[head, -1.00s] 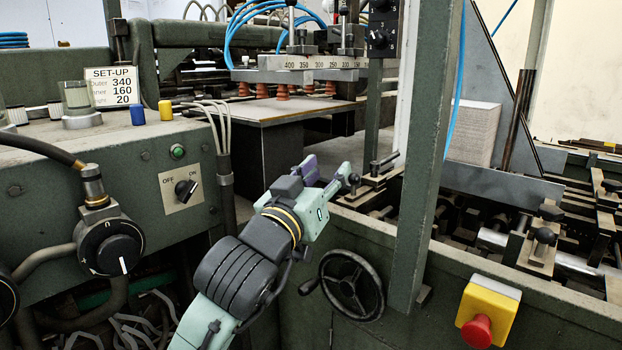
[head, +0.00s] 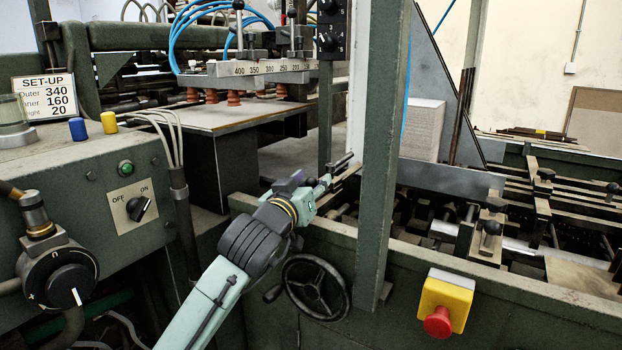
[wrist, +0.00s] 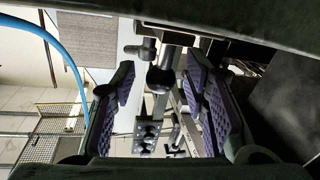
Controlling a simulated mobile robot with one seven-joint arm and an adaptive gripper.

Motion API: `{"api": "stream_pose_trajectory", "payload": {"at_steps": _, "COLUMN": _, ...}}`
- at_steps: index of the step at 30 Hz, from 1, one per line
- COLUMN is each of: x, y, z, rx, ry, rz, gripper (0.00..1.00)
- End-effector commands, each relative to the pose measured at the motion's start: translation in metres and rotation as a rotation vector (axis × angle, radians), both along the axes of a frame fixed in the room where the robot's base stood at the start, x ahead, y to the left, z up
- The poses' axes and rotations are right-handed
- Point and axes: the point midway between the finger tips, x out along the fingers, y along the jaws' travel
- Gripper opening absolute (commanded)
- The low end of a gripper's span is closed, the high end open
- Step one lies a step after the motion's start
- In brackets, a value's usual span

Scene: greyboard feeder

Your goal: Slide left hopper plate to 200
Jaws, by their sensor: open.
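My gripper (head: 312,187) reaches over the machine's front rail, just left of the green post. In the wrist view my gripper (wrist: 160,98) has its purple-padded fingers wide apart. A dark ball knob on a metal stem (wrist: 160,79) shows between them, and I see no finger touching it. In the head view a clamp handle (head: 341,162) lies just beyond the fingertips. The post hides part of the hopper around it, so I cannot tell the left hopper plate's outline or setting. No hopper scale is readable.
The green post (head: 384,180) stands close right of my gripper. A grey board stack (head: 423,130) stands behind it. A handwheel (head: 316,285) and a red stop button (head: 438,321) are on the front. A numbered bar (head: 258,72) carries suction cups above a table (head: 205,118).

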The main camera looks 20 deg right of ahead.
Motion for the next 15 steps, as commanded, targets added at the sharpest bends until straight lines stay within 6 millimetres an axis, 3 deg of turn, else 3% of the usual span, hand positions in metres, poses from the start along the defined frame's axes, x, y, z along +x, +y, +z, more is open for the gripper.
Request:
{"api": "stream_pose_trajectory", "payload": {"at_steps": 10, "x": 0.0036, "y": -0.0028, "z": -0.0005, "rx": 0.0, "ry": 0.0, "rz": 0.0, "gripper": 0.41}}
{"api": "stream_pose_trajectory", "payload": {"at_steps": 15, "x": 0.0035, "y": -0.0027, "z": -0.0004, "rx": 0.0, "ry": 0.0, "rz": 0.001, "gripper": 0.29}}
